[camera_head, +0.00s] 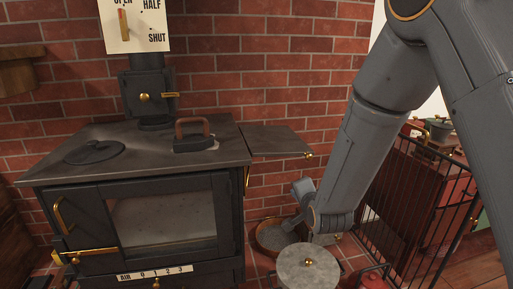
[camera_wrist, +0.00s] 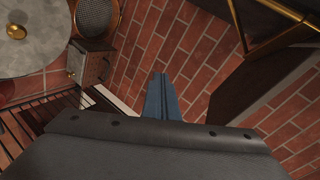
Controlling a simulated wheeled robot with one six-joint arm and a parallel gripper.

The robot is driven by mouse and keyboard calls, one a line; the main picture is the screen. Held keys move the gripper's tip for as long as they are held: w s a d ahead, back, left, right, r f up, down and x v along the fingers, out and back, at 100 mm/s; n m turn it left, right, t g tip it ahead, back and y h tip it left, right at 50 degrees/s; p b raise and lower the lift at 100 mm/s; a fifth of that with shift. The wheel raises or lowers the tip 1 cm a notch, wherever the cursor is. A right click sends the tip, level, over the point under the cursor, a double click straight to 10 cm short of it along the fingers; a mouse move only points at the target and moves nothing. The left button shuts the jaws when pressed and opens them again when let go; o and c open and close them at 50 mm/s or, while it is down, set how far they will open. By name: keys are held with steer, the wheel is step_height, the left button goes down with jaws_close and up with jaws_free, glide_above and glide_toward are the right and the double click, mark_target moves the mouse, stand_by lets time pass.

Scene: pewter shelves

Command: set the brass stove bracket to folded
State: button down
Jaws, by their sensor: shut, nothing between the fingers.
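A dark side shelf (camera_head: 275,138) sticks out level from the right side of the black stove (camera_head: 60,185), with a small brass knob at its front right corner. Part of the brass bracket (camera_head: 247,176) shows below the shelf, against the stove's side. In the wrist view a brass bar, apparently the bracket (camera_wrist: 283,38), crosses the upper right. My gripper (camera_wrist: 160,80) is shut and empty, with blue fingers, apart from the brass bar and to its left.
A round grey-topped stand (camera_head: 307,262) with a brass knob is close below my wrist. A round basket-like tub (camera_head: 268,238) stands behind it. A black railing (camera_head: 420,205) is at the right. A flatiron (camera_head: 195,138) sits on the stove top. The brick wall is behind.

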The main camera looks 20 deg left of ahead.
steer(key=s+a+r+m+t+y+p, duration=0.2)
steer(key=a+r+m+t+y+p, duration=0.25)
steer(key=a+p, duration=0.2)
steer(key=w+a+r+p, duration=0.1)
steer(key=w+a+p, duration=0.4)
steer(key=w+a, duration=0.2)
steer(key=shift+a+r+h, duration=0.15)
steer(key=shift+a+h, duration=0.2)
steer(key=shift+a, duration=0.3)
steer(key=a+b, duration=0.2)
steer(key=shift+a+b, duration=0.15)
steer(key=shift+b, duration=0.2)
steer(key=shift+w, duration=0.1)
